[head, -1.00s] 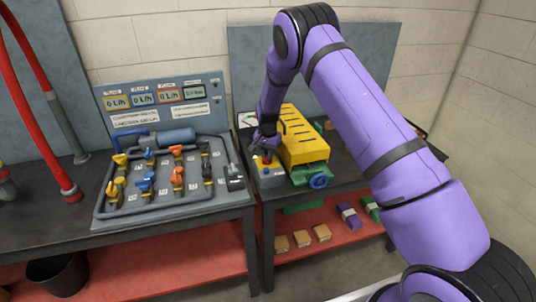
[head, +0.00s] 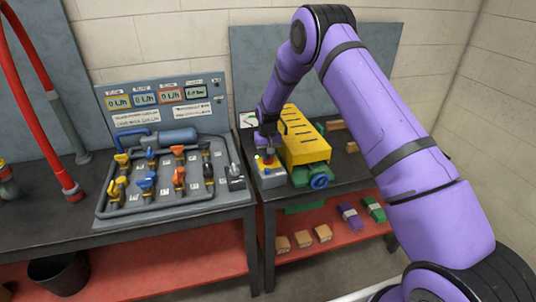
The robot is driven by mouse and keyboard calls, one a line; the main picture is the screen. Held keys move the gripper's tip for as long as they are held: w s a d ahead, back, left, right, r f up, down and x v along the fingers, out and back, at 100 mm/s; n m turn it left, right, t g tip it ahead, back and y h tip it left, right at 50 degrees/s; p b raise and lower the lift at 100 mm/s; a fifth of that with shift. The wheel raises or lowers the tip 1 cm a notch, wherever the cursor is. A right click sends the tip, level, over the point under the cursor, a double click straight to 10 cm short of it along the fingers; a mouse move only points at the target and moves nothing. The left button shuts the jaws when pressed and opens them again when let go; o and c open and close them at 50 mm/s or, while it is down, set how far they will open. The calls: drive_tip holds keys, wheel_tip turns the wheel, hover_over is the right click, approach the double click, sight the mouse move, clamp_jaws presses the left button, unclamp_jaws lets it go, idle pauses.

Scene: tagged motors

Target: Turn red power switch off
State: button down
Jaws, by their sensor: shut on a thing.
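The red power switch (head: 268,160) sits on the yellow top of a small grey box (head: 271,179) on the right bench. My gripper (head: 267,150) points down over this box. It is shut on the red switch, though its fingers are small and dark in the head view. The switch's exact position is hard to read at this size. A yellow slotted machine (head: 302,137) with a green base and a blue handwheel (head: 319,181) stands just right of the box.
A panel of pipes with coloured valves (head: 165,180) and gauges fills the left bench. A red shelf (head: 330,232) under the right bench holds several blocks. A bin (head: 58,271) stands at lower left. Some wooden and green pieces lie behind the yellow machine.

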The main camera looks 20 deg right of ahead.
idle(0.4)
drive_tip(key=c, duration=1.1)
unclamp_jaws()
drive_tip(key=shift+r, duration=0.15)
wheel_tip(320, 180, up, 11)
drive_tip(key=shift+f, duration=0.2)
drive_tip(key=shift+r, duration=0.1)
drive_tip(key=s+d+r+t, duration=0.1)
drive_tip(key=s+d+r, duration=0.1)
drive_tip(key=s+r, duration=0.9)
drive_tip(key=s+d+r+t, duration=0.15)
drive_tip(key=s+r, duration=0.55)
drive_tip(key=r, duration=0.8)
drive_tip(key=s+d+r+t, duration=0.1)
drive_tip(key=s+r, duration=0.2)
drive_tip(key=s, duration=0.5)
drive_tip(key=s+d+r, duration=0.1)
drive_tip(key=s+r, duration=0.2)
drive_tip(key=s, duration=0.5)
drive_tip(key=shift+t, duration=0.85)
drive_tip(key=s, duration=0.5)
drive_tip(key=s+f, duration=0.1)
drive_tip(key=s, duration=0.4)
drive_tip(key=s+d, duration=0.1)
drive_tip(key=s, duration=0.4)
drive_tip(key=shift+s+f, duration=0.1)
drive_tip(key=shift+f, duration=0.1)
